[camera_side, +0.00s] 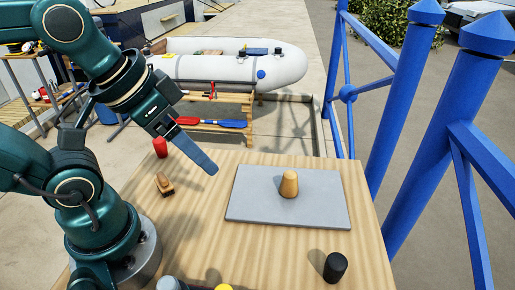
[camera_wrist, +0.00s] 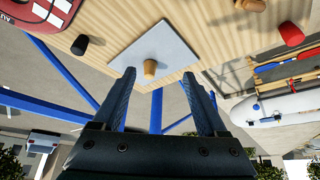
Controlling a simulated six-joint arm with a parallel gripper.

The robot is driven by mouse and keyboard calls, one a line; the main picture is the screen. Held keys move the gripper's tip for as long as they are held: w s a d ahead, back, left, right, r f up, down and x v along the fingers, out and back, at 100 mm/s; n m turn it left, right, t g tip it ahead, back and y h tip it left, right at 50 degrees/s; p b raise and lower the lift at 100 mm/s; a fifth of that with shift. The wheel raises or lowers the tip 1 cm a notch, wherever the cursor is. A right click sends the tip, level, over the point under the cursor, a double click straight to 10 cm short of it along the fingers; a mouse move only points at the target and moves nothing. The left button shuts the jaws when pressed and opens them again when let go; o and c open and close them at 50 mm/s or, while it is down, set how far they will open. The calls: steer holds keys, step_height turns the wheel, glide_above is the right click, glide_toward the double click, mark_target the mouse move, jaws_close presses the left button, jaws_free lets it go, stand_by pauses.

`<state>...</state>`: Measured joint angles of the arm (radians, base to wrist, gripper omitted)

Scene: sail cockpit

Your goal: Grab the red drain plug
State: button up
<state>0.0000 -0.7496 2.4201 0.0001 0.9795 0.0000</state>
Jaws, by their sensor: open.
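The red drain plug (camera_side: 160,148) stands upright near the far left edge of the wooden table, beside my arm. It also shows at the right of the wrist view (camera_wrist: 291,34), well to the side of my fingers. My gripper (camera_side: 209,167) is open and empty, held above the table between the red plug and the grey board. In the wrist view both blue fingers of my gripper (camera_wrist: 158,77) are spread apart with nothing between them.
A tan tapered plug (camera_side: 289,184) stands on a grey board (camera_side: 325,215). A black plug (camera_side: 335,266) is at the front right. A small wooden-brown item (camera_side: 165,185) lies near the red plug. A red ring-like thing (camera_wrist: 40,14) shows in the wrist view. Blue railings (camera_side: 405,95) stand beyond the right edge.

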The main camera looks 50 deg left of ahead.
step_height(320, 180, up, 4)
steer(key=m+g+y, duration=0.3)
steer(key=m+y, duration=1)
steer(key=m, duration=0.7)
glide_above(159, 142)
steer(key=shift+m, duration=0.4)
steer(key=f, duration=1.8)
steer(key=shift+d, duration=0.25)
steer(key=shift+f, duration=0.3)
steer(key=shift+x, duration=2.55)
steer(key=shift+r, duration=0.1)
jaws_close()
